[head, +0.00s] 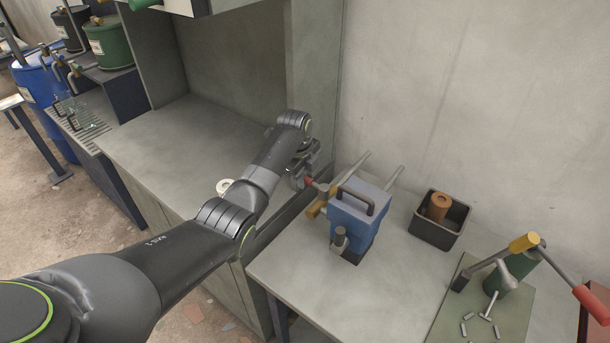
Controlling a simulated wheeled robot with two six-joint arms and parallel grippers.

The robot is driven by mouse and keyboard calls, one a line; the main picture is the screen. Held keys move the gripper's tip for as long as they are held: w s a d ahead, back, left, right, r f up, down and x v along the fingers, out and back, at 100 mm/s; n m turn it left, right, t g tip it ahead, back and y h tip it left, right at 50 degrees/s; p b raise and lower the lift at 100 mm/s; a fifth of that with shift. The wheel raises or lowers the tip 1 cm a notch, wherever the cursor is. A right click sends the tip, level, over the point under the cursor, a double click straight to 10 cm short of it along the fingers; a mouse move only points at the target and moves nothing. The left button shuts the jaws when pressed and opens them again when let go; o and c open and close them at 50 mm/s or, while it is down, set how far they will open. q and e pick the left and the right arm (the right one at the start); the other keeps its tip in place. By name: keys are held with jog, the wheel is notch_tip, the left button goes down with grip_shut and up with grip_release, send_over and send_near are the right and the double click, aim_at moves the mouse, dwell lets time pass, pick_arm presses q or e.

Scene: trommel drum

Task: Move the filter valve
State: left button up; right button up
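A blue unit (359,213) with a dark carrying handle stands on the right-hand table, near its back left corner. On its left side is a small lever with a red end (309,181), which may be the filter valve; I cannot tell for sure. A yellow-brown part (316,209) sits just below it. My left gripper (305,175) reaches in from the left and is at the red end, close to or touching it. Its fingers are small and partly hidden, so their opening does not show. My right gripper is out of view.
A black bin (439,220) holding a brown cylinder stands right of the blue unit. A green device with a red-gripped lever (591,303) is at the front right. A grey counter (186,137) lies behind my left arm, with a small white ring (225,186) beside the arm.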

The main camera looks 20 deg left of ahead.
pick_arm(q)
grip_shut()
jog(key=shift+w+d+f+m+b, duration=0.15)
jog(key=shift+w+m+b, duration=0.3)
jog(key=shift+m+b, duration=0.3)
jog(key=shift+w+d+m, duration=0.2)
jog(key=shift+w+m, duration=0.15)
jog(key=shift+m, duration=0.4)
jog(key=shift+o, duration=1.8)
grip_release()
jog(key=shift+r, duration=0.2)
